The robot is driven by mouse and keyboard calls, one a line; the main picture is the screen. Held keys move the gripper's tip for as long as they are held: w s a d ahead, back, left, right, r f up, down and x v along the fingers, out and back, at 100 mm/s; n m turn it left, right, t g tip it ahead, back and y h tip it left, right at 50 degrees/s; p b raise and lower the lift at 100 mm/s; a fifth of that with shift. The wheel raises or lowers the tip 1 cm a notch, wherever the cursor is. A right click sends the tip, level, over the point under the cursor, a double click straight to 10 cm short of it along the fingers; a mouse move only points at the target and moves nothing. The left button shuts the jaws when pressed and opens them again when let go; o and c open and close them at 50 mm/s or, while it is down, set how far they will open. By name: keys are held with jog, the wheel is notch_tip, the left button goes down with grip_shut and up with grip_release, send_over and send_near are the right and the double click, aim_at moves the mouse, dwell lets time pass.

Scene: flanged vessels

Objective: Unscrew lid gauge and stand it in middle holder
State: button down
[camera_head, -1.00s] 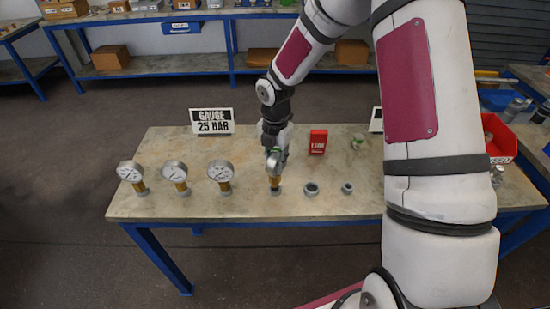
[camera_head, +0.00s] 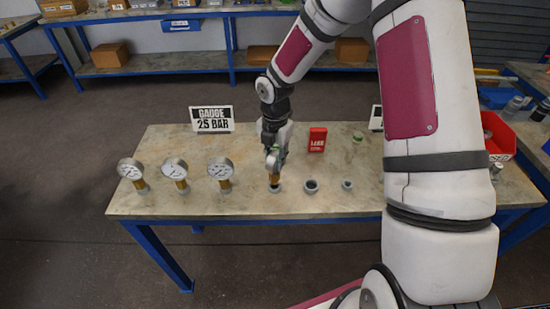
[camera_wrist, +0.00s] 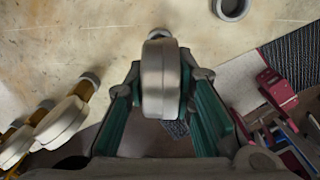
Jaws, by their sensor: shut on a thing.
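My gripper (camera_head: 274,158) is shut on a round metal gauge (camera_wrist: 153,80), seen edge-on between the green-lined fingers in the wrist view. Its brass stem (camera_head: 275,180) points down, just over or in the mouth of a grey ring-shaped holder (camera_head: 275,188); I cannot tell whether they touch. Two more grey ring holders, a larger one (camera_head: 311,186) and a smaller one (camera_head: 347,184), stand empty to its right. Three white-dialled gauges, left (camera_head: 130,170), middle (camera_head: 175,169) and right (camera_head: 220,168), stand upright on brass stems at the table's left.
The pale table (camera_head: 160,210) carries a "GAUGE 25 BAR" sign (camera_head: 212,119) and a red sign (camera_head: 318,139) at the back. A small greenish item (camera_head: 357,138) stands near the red sign. A red bin (camera_head: 499,137) is at the right. My arm hides part of the right side.

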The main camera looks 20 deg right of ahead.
jog(key=shift+f, duration=0.25)
jog(key=shift+f, duration=0.35)
jog(key=shift+f+b, duration=0.4)
jog(key=shift+f, duration=0.35)
jog(key=c, duration=1.3)
grip_release()
